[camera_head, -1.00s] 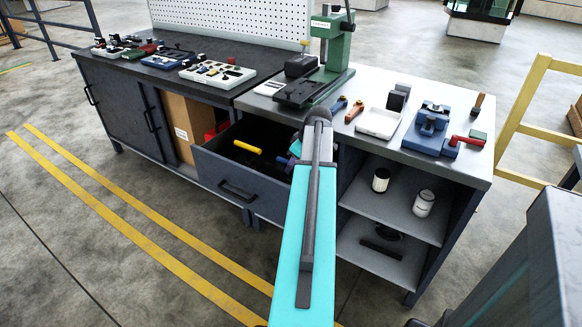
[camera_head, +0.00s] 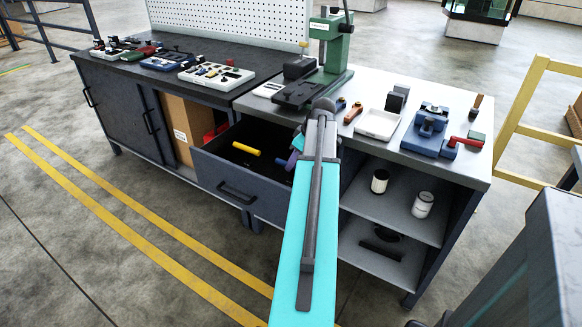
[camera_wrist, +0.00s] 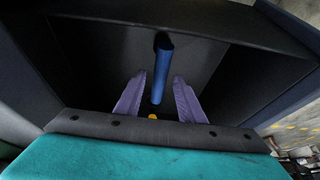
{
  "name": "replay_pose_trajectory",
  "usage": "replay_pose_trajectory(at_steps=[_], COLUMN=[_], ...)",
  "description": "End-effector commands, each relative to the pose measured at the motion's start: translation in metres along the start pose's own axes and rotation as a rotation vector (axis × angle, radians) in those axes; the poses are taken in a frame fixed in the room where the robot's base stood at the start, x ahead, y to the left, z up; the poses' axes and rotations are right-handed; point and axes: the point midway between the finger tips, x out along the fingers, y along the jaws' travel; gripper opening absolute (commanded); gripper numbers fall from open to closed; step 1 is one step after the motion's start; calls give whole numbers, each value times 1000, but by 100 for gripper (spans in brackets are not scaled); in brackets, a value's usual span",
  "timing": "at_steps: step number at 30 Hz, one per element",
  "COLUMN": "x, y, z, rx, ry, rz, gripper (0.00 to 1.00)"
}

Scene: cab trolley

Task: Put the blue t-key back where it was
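A blue bar-shaped piece (camera_wrist: 162,70), which looks like the blue t-key's handle, shows inside the dark open drawer in the wrist view. My gripper (camera_wrist: 158,98) has its two purple fingers spread apart, one on each side of the bar's near end, with gaps visible. I cannot tell how far below the fingers the bar lies.
A yellow cylinder (camera_head: 246,149) lies in the drawer; a small yellow spot (camera_wrist: 152,116) shows between the fingers. Above stand a green press (camera_head: 330,50), a white tray (camera_head: 377,124) and a blue vise (camera_head: 428,128). A shelf holding white-labelled containers (camera_head: 423,204) is right of my arm.

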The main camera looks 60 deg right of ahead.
Motion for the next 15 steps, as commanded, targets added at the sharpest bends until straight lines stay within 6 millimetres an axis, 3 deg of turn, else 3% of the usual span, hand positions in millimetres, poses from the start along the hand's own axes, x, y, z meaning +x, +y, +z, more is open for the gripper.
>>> replay_pose_trajectory(at_steps=[15], x=[-68], y=[0], z=[0], rx=[0], ry=[0], rz=[1], gripper=[36])
